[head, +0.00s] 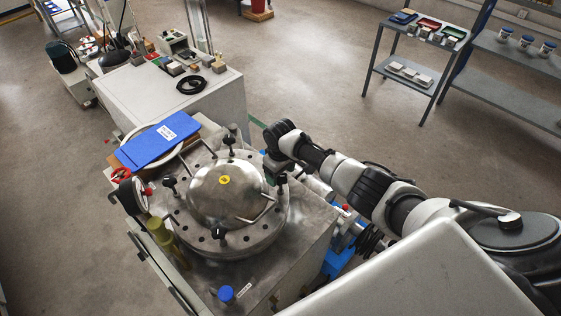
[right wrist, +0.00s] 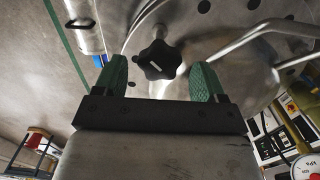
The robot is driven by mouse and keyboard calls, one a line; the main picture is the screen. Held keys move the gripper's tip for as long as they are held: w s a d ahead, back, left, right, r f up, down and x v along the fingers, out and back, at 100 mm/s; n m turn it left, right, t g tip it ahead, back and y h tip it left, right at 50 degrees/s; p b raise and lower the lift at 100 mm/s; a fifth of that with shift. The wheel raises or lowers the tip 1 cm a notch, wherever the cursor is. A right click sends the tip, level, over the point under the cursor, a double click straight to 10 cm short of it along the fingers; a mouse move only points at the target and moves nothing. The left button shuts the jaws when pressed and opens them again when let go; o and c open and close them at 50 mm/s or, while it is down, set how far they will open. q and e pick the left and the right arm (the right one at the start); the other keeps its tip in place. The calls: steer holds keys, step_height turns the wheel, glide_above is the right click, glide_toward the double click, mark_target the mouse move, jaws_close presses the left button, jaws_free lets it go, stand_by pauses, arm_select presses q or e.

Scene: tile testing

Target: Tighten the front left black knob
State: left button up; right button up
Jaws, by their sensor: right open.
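A steel dome (head: 215,192) sits on a round flange plate with several black knobs around it. One knob (head: 170,184) stands at the left of the dome, one (head: 219,233) at the front and one (head: 229,141) at the back. My right gripper (head: 273,177) is at the right rim of the plate. In the right wrist view its green fingers (right wrist: 159,66) are open, one on each side of a black star-shaped knob (right wrist: 161,60). Whether they touch it is unclear. My left gripper is not in view.
A blue folder (head: 160,140) lies behind the dome. A gauge (head: 133,194) and a brass-coloured cylinder (head: 166,241) stand at the left of the plate. Bent metal handles rise near the knobs. A white cabinet (head: 180,100) stands behind.

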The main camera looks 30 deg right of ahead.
step_height(320, 180, up, 9)
steer(key=b, duration=0.1)
steer(key=shift+r, duration=0.2)
stand_by(0.4)
